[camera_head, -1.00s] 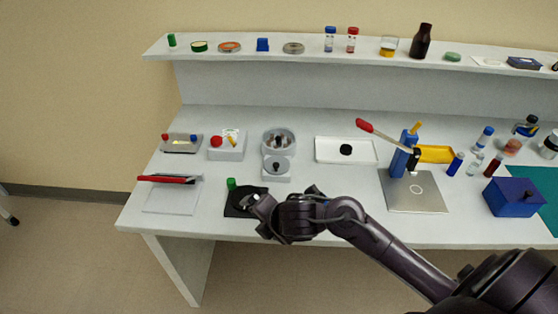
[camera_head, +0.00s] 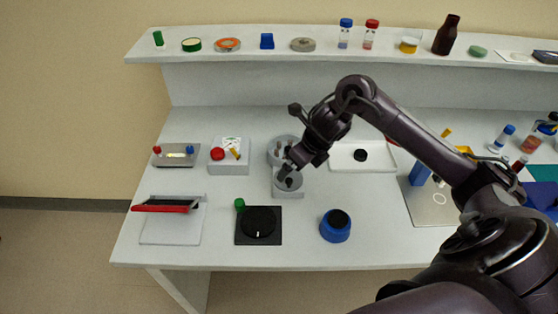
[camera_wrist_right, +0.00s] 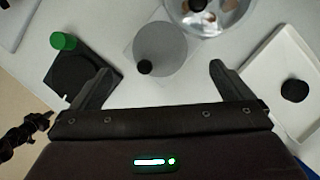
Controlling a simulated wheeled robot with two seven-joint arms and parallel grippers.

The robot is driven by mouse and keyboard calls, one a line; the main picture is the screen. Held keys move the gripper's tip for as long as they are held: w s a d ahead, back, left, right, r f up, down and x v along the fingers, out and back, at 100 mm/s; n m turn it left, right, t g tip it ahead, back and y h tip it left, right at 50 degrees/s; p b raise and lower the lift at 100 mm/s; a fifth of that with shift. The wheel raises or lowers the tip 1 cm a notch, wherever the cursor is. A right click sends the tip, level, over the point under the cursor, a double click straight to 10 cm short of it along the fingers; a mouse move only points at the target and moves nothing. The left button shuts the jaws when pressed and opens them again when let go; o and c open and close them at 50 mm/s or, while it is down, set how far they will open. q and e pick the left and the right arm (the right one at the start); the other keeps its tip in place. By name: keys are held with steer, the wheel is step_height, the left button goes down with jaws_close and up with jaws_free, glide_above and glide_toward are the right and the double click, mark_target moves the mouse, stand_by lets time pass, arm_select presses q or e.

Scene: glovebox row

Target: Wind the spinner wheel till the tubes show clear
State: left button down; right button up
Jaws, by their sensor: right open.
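The spinner is a grey unit with a round bowl (camera_head: 275,148) holding tubes and, in front of it, a round grey wheel (camera_head: 288,188) with a black knob. In the right wrist view the wheel (camera_wrist_right: 165,45) lies just beyond my fingertips, with its black knob (camera_wrist_right: 145,67) at its near edge. The shiny bowl (camera_wrist_right: 205,12) is cut off at the top there. My right gripper (camera_wrist_right: 159,70) is open and empty, above the wheel, and it partly hides the spinner in the head view (camera_head: 288,169). How clear the tubes look cannot be told.
Left of the wheel are a black pad with a dial (camera_head: 258,226) and a green cap (camera_head: 239,204). A blue round pot (camera_head: 335,232) stands at the front. A white tray (camera_head: 345,165) is close on the right. A dark jointed part, likely my left arm, shows in the wrist view.

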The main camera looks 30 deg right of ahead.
mark_target(292, 175)
steer(key=shift+w+f, duration=0.15)
steer(key=x, duration=0.2)
steer(key=s+x, duration=0.1)
steer(key=x, duration=0.1)
steer(key=shift+w+a+f+p, duration=0.1)
steer(key=shift+f+p, duration=0.1)
steer(key=shift+p, duration=0.2)
steer(key=shift+x, duration=1.05)
steer(key=shift+w+f, duration=0.2)
steer(key=shift+w, duration=0.05)
steer(key=c, duration=1)
arm_select(q)
steer(key=s, duration=0.3)
steer(key=shift+r, duration=0.4)
steer(key=shift+w+r, duration=0.1)
steer(key=shift+r, duration=0.1)
arm_select(e)
steer(key=shift+r+m, duration=0.1)
steer(key=shift+m, duration=0.3)
